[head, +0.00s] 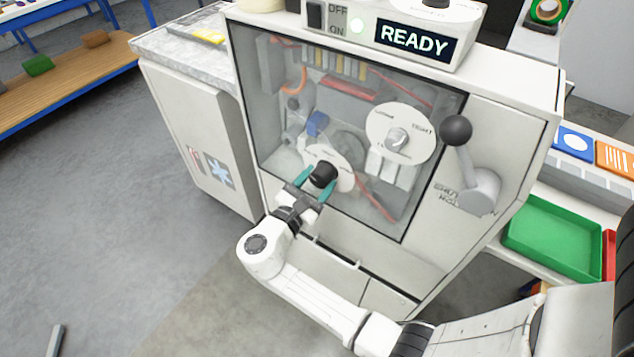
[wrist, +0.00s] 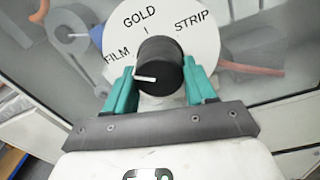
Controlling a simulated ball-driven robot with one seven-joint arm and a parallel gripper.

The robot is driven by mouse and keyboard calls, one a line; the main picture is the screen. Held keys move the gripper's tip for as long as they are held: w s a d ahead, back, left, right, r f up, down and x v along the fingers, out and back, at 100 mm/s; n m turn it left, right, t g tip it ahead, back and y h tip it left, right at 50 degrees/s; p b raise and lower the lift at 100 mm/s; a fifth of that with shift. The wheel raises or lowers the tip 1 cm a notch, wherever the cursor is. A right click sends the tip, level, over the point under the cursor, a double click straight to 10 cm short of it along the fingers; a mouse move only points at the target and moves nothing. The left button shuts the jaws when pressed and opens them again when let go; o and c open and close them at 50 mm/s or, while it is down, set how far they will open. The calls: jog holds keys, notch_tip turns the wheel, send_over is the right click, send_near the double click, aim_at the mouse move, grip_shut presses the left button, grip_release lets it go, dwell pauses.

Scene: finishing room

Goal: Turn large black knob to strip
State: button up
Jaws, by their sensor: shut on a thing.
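The large black knob (head: 323,174) sits on a white round dial (head: 340,182) low on the machine's front. In the wrist view the knob (wrist: 168,62) stands before the dial (wrist: 205,45), marked FILM at left, GOLD at top and STRIP at right. The knob's white pointer line (wrist: 146,78) points left, a little below the FILM label. My gripper (head: 315,186) is shut on the knob, one teal finger on each side; the gripper also shows in the wrist view (wrist: 161,84).
A READY display (head: 413,40) and an OFF/ON switch (head: 314,15) are on top. A second dial (head: 400,120) is up and right of the knob. A lever with a black ball (head: 456,131) stands out at the right. A green tray (head: 552,238) lies at far right.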

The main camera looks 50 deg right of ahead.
jog(key=m+b, duration=0.1)
jog(key=m, duration=0.1)
jog(key=m+b, duration=0.3)
jog(key=shift+f+m, duration=0.35)
jog(key=shift+m, duration=0.05)
jog(key=m+b, duration=0.6)
jog(key=shift+w+b, duration=0.1)
jog(key=shift+b, duration=0.3)
jog(key=m+b, duration=0.4)
jog(key=shift+g, duration=0.3)
jog(key=m+b, duration=0.4)
jog(key=shift+b, duration=0.3)
jog(key=m+b, duration=0.2)
jog(key=b, duration=0.1)
jog(key=shift+r+m, duration=0.2)
jog(key=shift+m, duration=0.2)
jog(key=shift+r+m+b, duration=0.2)
jog(key=shift+m+b, duration=0.5)
jog(key=shift+b, duration=0.15)
jog(key=shift+w+r, duration=0.1)
jog(key=o, duration=1)
jog(key=shift+r, duration=0.1)
